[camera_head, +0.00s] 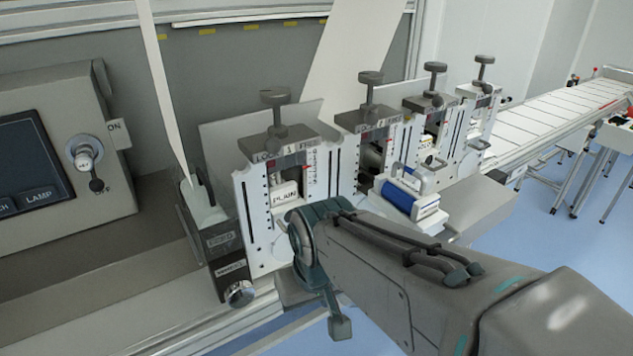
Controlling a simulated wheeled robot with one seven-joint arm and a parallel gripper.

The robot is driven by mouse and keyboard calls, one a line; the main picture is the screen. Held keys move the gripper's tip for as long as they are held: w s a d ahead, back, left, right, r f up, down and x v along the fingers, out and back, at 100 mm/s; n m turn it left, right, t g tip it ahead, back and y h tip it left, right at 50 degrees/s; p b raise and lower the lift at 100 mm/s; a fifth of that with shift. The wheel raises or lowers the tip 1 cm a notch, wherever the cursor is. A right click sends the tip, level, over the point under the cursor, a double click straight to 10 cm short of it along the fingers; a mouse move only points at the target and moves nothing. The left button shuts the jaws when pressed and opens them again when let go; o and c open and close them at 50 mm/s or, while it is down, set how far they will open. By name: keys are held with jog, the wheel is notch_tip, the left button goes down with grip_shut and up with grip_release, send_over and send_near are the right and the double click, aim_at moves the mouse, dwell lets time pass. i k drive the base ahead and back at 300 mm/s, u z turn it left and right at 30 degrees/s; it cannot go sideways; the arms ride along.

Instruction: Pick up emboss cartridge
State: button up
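No label reading emboss can be made out. A blue and white cartridge (407,196) with a handle sits at the front of the second station, partly behind my arm; its label is too small to read. A white cartridge marked PLAIN (285,193) sits inside the first station (252,212). A pale labelled block (428,160) shows in the third station. My arm reaches in from the lower right, and its wrist end is before the first station. My gripper (338,318) shows only as a small part hanging below the wrist; its fingers cannot be made out clearly.
Several stations with black top knobs (370,79) stand in a row. A control box (60,150) with a screen and rotary switch is at left. A black and white feed unit (215,240) stands beside the first station. A conveyor (555,115) runs off right.

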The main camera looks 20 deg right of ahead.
aim_at(413, 200)
jog(key=u, duration=0.8)
jog(key=k, duration=0.4)
jog(key=z, duration=1.15)
jog(key=i, duration=0.5)
